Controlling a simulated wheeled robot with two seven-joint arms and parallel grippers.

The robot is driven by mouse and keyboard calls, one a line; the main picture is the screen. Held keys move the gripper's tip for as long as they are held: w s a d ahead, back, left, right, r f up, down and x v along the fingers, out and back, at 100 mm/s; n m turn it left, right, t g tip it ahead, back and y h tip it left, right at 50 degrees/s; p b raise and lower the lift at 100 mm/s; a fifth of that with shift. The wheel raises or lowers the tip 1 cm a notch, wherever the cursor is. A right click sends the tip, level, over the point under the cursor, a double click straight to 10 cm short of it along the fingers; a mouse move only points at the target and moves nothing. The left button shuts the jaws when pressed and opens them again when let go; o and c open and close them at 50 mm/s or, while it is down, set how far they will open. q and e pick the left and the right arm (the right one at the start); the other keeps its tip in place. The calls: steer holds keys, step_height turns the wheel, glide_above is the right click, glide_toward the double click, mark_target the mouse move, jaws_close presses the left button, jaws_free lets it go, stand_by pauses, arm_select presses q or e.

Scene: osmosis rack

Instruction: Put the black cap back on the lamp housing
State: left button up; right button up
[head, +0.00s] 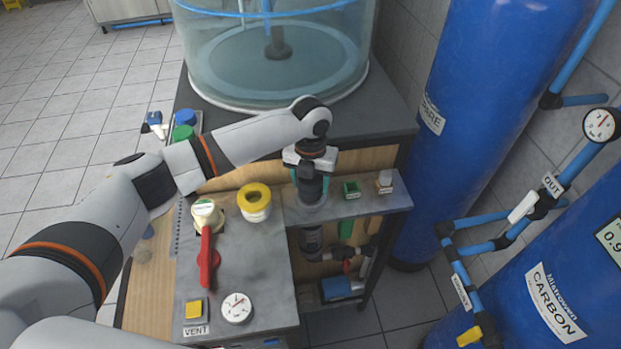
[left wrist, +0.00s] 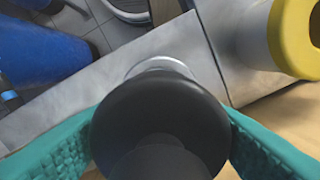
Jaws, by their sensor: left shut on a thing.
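My left gripper (head: 311,182) is over the narrow grey ledge, pointing down. Its teal fingers are shut on the black cap (head: 310,194), one on each side. In the left wrist view the round black cap (left wrist: 155,125) fills the middle between the fingers. A silvery rim (left wrist: 160,66) shows just beyond the cap, at the ledge; it looks like the top of the lamp housing. My right gripper is not in view.
On the ledge stand a small green block (head: 351,189) and a small pale-topped item (head: 384,182). Left are a yellow-ringed white pot (head: 254,202), a red-handled valve (head: 208,259) and a gauge (head: 236,308). A clear tank (head: 275,60) stands behind, blue cylinders (head: 490,110) right.

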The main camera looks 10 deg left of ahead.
arm_select(q)
steer(key=shift+f, duration=0.15)
steer(key=o, duration=1.4)
step_height(320, 180, up, 9)
steer(key=p, duration=0.8)
